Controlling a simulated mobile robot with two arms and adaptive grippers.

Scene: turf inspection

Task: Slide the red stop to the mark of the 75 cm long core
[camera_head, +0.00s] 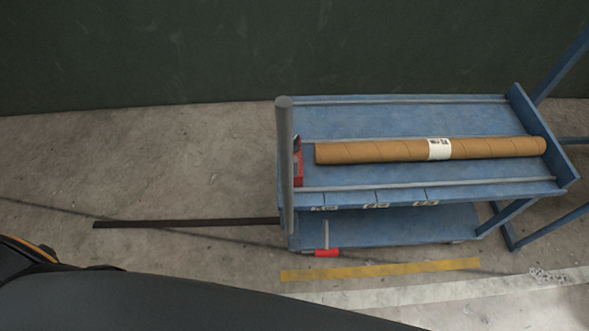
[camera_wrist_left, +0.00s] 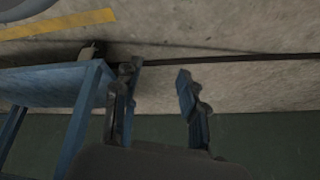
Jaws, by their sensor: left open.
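A brown cardboard core (camera_head: 380,151) with a white label lies lengthwise on the blue bench (camera_head: 400,112) in the head view. The red stop (camera_head: 298,168) stands at the bench's left end, just left of the core, partly hidden by a grey upright post (camera_head: 285,150). Marks with small dark lettering (camera_head: 375,206) sit along the bench's front edge; the lettering is too small to read. A red grip on a grey rod (camera_head: 327,252) shows low at the front left. My left gripper (camera_wrist_left: 160,76) is open and empty in the left wrist view, with bare floor between its fingers. My right gripper is not in view.
Blue frame legs (camera_wrist_left: 85,115) stand left of my left gripper in the wrist view. A long dark bar or strip (camera_head: 185,223) runs left from the bench. A yellow floor strip (camera_head: 380,270) lies in front. Floor left of the bench is mostly clear; a dark wall stands behind.

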